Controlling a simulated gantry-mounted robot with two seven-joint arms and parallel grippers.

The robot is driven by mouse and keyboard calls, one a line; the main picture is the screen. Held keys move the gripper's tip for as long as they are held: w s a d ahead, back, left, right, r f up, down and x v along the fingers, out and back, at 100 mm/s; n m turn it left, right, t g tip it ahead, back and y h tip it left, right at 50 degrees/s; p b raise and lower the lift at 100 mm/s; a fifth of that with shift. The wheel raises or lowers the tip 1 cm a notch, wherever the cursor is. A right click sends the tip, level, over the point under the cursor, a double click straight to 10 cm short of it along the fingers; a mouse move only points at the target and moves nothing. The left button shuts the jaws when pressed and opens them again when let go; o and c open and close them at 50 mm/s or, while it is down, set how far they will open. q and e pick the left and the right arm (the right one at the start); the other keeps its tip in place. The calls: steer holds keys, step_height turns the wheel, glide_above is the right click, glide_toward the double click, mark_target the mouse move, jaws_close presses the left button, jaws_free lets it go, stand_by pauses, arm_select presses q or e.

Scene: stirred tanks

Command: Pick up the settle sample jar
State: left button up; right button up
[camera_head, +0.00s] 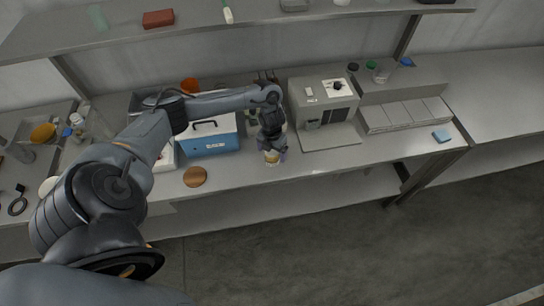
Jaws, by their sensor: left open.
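My left gripper (273,146) points down over the bench, at the end of my arm coming in from the left. It is open. A small jar (272,157) with a pale yellowish look shows right at the fingertips, near the front edge of the bench. It seems to be the settle sample jar, but its label is too small to read. The gripper covers part of it, and I cannot tell whether the fingers touch it. My right gripper is not in view.
A grey bench instrument (321,92) stands close to the right of the gripper. A blue box (208,136) with a black handle stands to the left. A brown round disc (195,176) lies near the front edge. A blue sponge (441,135) lies at the right; bench around it is clear.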

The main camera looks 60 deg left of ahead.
arm_select(q)
steer(key=shift+f, duration=0.45)
steer(key=c, duration=1.3)
steer(key=shift+r, duration=0.1)
